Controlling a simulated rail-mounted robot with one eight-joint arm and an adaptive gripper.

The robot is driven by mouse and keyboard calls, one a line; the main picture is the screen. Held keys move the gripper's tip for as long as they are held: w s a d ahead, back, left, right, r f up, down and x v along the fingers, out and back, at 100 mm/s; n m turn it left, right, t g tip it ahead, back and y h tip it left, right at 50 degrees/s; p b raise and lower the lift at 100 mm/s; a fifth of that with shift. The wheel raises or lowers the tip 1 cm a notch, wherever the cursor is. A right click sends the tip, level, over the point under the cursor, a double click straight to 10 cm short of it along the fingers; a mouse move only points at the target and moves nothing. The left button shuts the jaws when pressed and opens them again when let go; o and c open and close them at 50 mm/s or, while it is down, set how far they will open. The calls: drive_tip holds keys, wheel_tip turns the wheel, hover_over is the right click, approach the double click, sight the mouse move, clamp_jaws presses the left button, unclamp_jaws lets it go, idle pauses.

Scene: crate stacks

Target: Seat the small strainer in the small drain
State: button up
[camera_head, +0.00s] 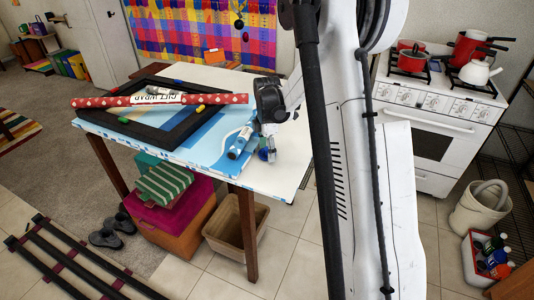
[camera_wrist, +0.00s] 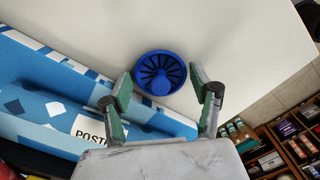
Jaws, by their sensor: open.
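A round blue strainer (camera_wrist: 160,72) with dark radial slots and a round central knob lies on the white tabletop in the wrist view. My gripper (camera_wrist: 160,80) is open, with one green-padded finger on each side of the strainer. The fingers look apart from it; their height above the table is hard to judge. In the head view, my gripper (camera_head: 268,146) is over the table's near right part, with a small bit of blue by its fingers. I cannot make out the small drain in either view.
The white table (camera_head: 290,178) also holds a blue patterned roll (camera_head: 240,140), a black frame (camera_head: 119,127) and a red dotted gift-wrap roll (camera_head: 190,99). In the wrist view, a postal-marked package (camera_wrist: 60,112) lies left of the strainer. Bare tabletop lies beyond the strainer.

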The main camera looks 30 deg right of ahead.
drive_tip(key=shift+f, duration=0.15)
drive_tip(key=c, duration=0.9)
